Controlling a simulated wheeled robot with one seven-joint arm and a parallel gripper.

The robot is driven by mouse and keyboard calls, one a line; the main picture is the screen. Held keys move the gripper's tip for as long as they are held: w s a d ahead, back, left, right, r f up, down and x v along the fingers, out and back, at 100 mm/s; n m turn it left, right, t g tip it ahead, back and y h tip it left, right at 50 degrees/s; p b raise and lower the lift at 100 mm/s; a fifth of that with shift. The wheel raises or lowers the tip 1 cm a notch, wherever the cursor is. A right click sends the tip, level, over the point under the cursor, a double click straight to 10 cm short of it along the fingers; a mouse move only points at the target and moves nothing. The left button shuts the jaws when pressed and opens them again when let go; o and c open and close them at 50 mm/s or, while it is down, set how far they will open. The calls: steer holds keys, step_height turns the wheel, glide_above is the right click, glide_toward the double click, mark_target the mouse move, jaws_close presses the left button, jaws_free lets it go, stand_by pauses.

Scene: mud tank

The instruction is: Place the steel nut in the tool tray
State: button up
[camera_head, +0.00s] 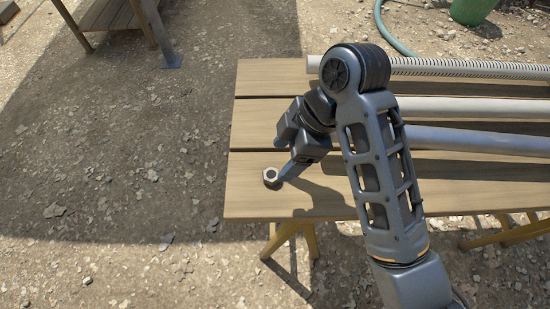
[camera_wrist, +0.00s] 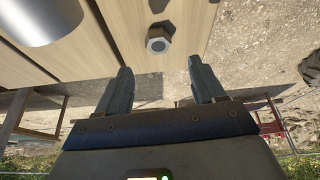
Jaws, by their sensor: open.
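The steel nut (camera_head: 271,176) is a small grey hexagonal piece on the plank table, near its left end. In the wrist view the nut (camera_wrist: 159,40) lies on the wood beyond my fingertips, roughly centred between them, with its dark shadow beside it. My gripper (camera_head: 283,160) is above the table's left end, close to the nut, with a finger pointing down toward it. In the wrist view my gripper (camera_wrist: 160,80) has its two fingers wide apart with nothing between them. I see no tool tray in either view.
The plank table (camera_head: 262,115) carries a perforated pipe (camera_head: 460,68), a pale pipe (camera_head: 480,108) and a grey pipe (camera_head: 480,140) on its right. A wooden bench (camera_head: 108,15) stands at upper left. A green bucket (camera_head: 472,10) and hose (camera_head: 384,28) lie behind. Open gravel ground is at left.

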mark_target(270, 174)
steer(key=shift+x, duration=3.8)
steer(key=shift+d, duration=0.1)
steer(key=shift+c, duration=0.4)
steer(key=shift+w, duration=0.1)
jaws_close()
steer(key=shift+p, duration=0.3)
